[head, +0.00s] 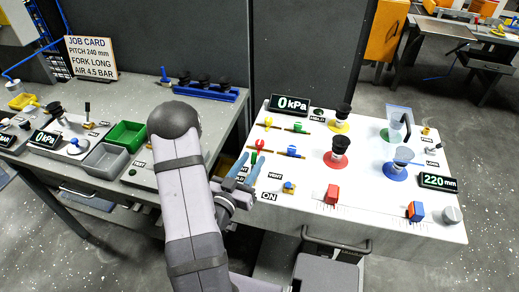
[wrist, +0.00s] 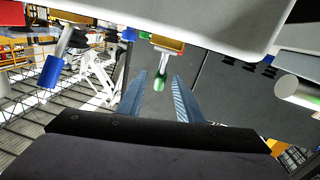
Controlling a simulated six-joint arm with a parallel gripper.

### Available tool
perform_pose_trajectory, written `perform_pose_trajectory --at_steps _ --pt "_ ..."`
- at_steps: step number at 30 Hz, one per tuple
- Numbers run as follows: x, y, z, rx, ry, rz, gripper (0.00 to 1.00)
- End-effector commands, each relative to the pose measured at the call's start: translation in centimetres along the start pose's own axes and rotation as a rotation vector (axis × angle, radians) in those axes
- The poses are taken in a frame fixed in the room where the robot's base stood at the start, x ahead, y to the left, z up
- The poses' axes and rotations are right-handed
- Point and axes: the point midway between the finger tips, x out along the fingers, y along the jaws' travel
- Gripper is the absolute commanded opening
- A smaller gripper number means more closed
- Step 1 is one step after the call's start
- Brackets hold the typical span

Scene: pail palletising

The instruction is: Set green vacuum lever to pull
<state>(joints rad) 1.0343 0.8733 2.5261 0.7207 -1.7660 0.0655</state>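The green vacuum lever (wrist: 159,79) shows in the wrist view as a pale shaft with a green tip on a brown-yellow base. Its tip appears between the two blue fingers of my gripper, with a gap on both sides. In the head view, my gripper (head: 252,157) is at the left edge of the white panel table, and a bit of green (head: 254,157) shows between its fingers. My gripper is open and holds nothing. A VENT label (head: 274,176) is just right of the fingers. The label to their left is partly hidden.
The white table (head: 345,215) holds a 0 kPa display (head: 289,104), small coloured valves, suction cups on coloured discs and red and blue sliding blocks. A blue-tipped lever (wrist: 54,66) stands left in the wrist view. The left bench holds a green bin (head: 126,134).

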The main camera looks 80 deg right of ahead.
Motion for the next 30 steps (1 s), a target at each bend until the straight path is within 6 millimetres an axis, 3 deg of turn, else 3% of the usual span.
perform_pose_trajectory --at_steps 13,26,30 --pt "5.3 0.1 -0.2 0.001 0.001 0.003 0.33" --pt "6.1 0.0 0.0 0.0 0.0 0.0 0.33" --pt "6.1 0.0 0.0 0.0 0.0 0.0 0.0"
